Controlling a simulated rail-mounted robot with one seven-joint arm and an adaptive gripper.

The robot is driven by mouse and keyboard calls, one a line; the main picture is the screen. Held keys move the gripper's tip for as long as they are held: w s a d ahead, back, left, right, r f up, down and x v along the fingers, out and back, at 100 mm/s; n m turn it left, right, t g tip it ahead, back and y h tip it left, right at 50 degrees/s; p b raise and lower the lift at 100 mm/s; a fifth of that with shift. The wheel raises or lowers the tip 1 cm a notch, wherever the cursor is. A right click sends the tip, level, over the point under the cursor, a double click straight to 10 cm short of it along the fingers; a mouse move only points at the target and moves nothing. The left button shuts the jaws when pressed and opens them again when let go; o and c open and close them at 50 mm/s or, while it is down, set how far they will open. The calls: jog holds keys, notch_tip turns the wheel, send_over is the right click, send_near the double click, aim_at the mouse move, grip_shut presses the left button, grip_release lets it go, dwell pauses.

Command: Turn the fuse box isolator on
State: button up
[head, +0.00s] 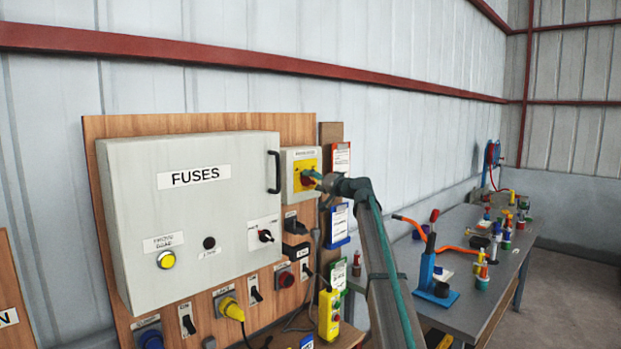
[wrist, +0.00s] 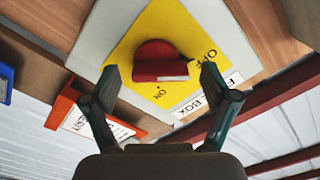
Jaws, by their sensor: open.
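The fuse box isolator (head: 287,165) is a pale box with a yellow plate, right of the large FUSES cabinet. In the wrist view its red knob (wrist: 158,58) sits on the yellow plate (wrist: 205,28), with OFF printed to the knob's right and ON below it. I cannot tell for certain which mark the knob points to. My gripper (wrist: 160,71) is open, with one finger on each side of the knob's lower part in the picture. It also shows at the isolator in the head view (head: 313,180), partly hiding the knob. Contact cannot be told.
The grey FUSES cabinet (head: 190,260) has a black handle (head: 273,172). Hanging tags (head: 341,160) are close to the isolator's right. Switches and a yellow pendant (head: 328,315) are below. A bench (head: 480,265) with tools stands at right.

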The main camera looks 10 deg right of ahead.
jog(key=shift+x, duration=0.75)
jog(key=shift+c, duration=0.3)
jog(key=c, duration=1.1)
jog(key=shift+o, duration=0.2)
